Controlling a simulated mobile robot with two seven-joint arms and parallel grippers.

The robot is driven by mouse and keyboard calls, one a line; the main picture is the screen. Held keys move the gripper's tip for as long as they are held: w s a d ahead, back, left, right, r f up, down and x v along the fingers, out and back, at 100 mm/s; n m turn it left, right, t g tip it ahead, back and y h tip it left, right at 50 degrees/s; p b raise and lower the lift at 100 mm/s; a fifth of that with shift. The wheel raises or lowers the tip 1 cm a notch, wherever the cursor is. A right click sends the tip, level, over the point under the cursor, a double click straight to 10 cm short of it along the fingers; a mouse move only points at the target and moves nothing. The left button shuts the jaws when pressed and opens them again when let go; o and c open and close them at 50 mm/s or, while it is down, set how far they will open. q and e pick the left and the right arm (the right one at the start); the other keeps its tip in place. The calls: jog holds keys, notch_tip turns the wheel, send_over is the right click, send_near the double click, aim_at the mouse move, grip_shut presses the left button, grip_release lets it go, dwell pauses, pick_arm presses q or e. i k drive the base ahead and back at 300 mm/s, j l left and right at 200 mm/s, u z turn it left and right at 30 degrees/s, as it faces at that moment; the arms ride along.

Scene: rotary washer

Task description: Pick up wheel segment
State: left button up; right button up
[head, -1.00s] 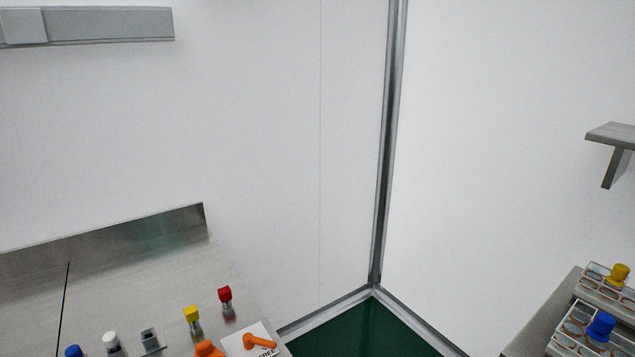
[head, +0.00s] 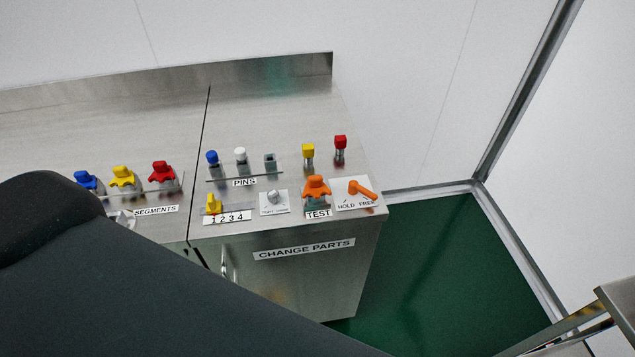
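Three wheel segments stand in a row behind the SEGMENTS label (head: 156,211) on the steel bench in the head view. They are a blue segment (head: 86,181), a yellow segment (head: 123,178) and a red segment (head: 162,173). An orange piece of similar shape (head: 316,189) stands at the TEST label. A dark arm part of mine crosses the lower left and covers the bench front below the segments. Neither gripper shows, so I cannot see how far either is from the segments.
The bench top (head: 270,105) is clear behind the parts. Blue, white and grey pins (head: 240,156) stand behind the PINS label. An orange lever (head: 361,189) sits near the right edge. Green floor (head: 440,270) is open beside the bench. Another metal surface (head: 615,305) enters at lower right.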

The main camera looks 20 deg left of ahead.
aim_at(315, 188)
jog(key=u, duration=2.25)
jog(key=k+l+z, duration=0.1)
jog(key=z, duration=0.25)
jog(key=k+l+z, duration=0.1)
jog(key=z, duration=0.3)
jog(key=k+l+z, duration=0.1)
jog(key=z, duration=0.25)
jog(key=l, duration=0.1)
